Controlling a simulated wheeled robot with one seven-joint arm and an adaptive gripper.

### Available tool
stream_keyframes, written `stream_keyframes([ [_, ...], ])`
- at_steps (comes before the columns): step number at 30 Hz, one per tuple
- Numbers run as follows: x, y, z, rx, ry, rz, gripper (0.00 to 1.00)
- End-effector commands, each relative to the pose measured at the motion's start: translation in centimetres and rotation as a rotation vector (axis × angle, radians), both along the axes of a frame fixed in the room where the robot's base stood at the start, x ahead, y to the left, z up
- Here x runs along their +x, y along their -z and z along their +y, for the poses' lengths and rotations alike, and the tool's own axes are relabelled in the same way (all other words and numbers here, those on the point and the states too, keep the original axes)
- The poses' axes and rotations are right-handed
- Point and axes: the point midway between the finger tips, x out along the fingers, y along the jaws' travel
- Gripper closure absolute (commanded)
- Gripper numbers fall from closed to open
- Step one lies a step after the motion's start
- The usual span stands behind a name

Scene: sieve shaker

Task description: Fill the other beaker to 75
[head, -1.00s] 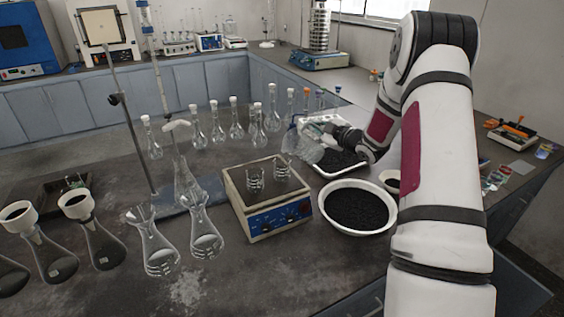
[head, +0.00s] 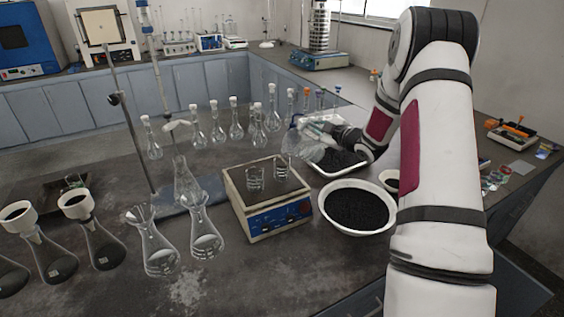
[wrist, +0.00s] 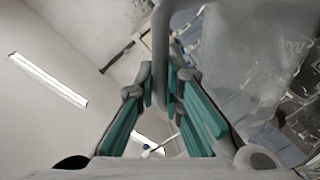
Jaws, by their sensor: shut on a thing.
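My gripper (head: 340,136) is shut on the handle of a clear jug (head: 300,145) and holds it tilted, above and behind the right side of the balance. The jug shows large and blurred in the wrist view (wrist: 250,50), with its handle between my fingers (wrist: 165,85). Two small clear beakers stand upright on the balance (head: 238,190): a left beaker (head: 255,180) and a right beaker (head: 281,170). The jug's lower end is close to the right beaker. Liquid levels, any stream and the balance reading are too small to tell.
A white bowl of black grains (head: 357,207) stands right of the balance, and a white tray of black material (head: 338,162) lies behind it. Conical flasks (head: 205,240) stand to the left. Several stoppered volumetric flasks (head: 236,130) stand behind. The front middle of the bench is clear.

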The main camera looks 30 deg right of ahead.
Motion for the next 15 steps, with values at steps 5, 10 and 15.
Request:
stream_keyframes([
  [5,0.03,-0.17,0.07,-0.009,0.000,-0.001,1.00],
  [10,0.03,-0.23,0.14,-0.018,-0.001,-0.002,1.00],
  [15,0.02,-0.29,0.19,-0.026,0.000,-0.001,1.00],
])
